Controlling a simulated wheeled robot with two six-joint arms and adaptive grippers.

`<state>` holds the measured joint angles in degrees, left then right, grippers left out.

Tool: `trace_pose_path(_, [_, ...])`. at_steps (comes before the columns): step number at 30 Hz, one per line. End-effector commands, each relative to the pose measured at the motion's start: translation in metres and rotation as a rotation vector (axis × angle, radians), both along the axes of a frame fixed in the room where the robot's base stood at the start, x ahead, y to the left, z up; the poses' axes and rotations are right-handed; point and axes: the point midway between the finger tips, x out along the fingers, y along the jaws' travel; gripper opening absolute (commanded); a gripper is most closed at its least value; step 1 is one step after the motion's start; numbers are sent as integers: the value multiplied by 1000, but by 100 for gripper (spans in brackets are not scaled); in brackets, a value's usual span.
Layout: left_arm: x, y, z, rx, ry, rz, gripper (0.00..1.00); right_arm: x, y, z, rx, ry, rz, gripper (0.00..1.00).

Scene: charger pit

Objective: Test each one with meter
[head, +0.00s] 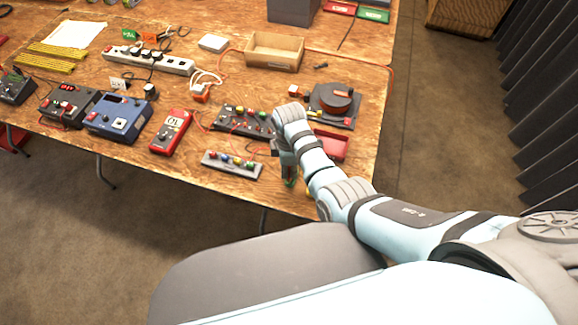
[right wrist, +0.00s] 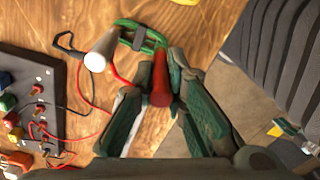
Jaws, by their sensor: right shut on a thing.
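The red meter (head: 171,132) lies on the wooden bench (head: 135,150), and its pale display seems to read OL. My right gripper (head: 289,178) is low over the front right of the bench, right of the grey strip with coloured knobs (head: 232,164). In the right wrist view its fingers (right wrist: 160,88) are shut on a red probe-like piece (right wrist: 160,75), pointing away from the wrist. A pale cylinder (right wrist: 98,54) and a green looped thing (right wrist: 140,36) show beyond it. My left gripper is out of view.
A dark panel with terminals (head: 243,121) and thin leads lies left of my right arm; a red tray (head: 331,145) and a dark round device (head: 335,98) lie right of it.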

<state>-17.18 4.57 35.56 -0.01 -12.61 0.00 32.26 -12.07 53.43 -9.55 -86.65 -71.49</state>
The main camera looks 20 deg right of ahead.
Motion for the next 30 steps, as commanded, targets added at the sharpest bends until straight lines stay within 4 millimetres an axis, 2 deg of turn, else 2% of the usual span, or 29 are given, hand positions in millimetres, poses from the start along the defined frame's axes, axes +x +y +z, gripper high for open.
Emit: trace_pose_path(30, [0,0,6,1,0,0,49,0,0,0,0,0,0,0])
